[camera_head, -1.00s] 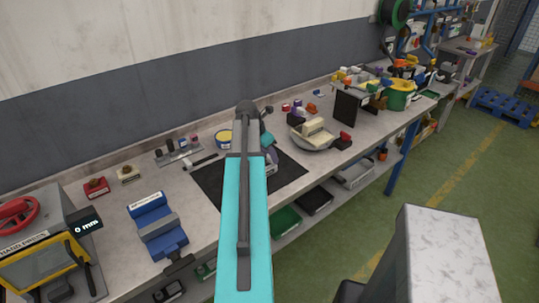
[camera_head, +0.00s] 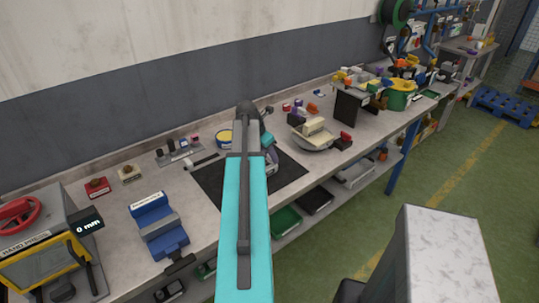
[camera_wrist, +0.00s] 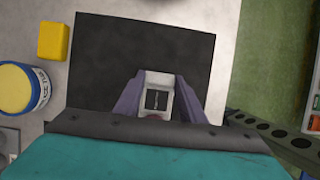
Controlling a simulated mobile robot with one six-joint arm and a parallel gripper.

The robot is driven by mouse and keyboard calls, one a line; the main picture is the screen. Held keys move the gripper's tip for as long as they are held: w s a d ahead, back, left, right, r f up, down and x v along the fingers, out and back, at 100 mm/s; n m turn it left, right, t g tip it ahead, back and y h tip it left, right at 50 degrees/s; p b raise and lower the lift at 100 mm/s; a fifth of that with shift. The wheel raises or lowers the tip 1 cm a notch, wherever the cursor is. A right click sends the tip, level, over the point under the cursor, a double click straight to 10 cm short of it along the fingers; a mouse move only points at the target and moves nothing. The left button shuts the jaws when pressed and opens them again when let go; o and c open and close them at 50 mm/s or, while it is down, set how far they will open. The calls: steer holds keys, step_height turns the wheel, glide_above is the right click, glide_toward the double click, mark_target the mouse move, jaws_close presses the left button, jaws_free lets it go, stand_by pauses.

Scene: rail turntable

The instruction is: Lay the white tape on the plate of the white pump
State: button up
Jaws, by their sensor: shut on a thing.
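My gripper (camera_wrist: 159,93) is shut on a small white block with a dark square face, which looks like the white tape (camera_wrist: 158,79), in the wrist view. It is held over the black mat (camera_wrist: 110,60); its height above the mat is hard to tell.
A blue and yellow tub (camera_wrist: 40,88) and a yellow block (camera_wrist: 53,40) are left of the mat. A blue vise (camera_head: 158,226) and hand press (camera_head: 35,250) stand at the left. A dark upright panel (camera_head: 349,106) stands beyond the cream unit. Green floor lies at the right.

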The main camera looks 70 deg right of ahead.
steer(key=shift+f, duration=0.3)
stand_by(0.5)
steer(key=o, duration=1.1)
steer(key=shift+r, duration=0.15)
steer(key=b+v, duration=0.3)
steer(key=v, duration=1)
steer(key=shift+a+r, duration=0.15)
steer(key=shift+r, duration=0.05)
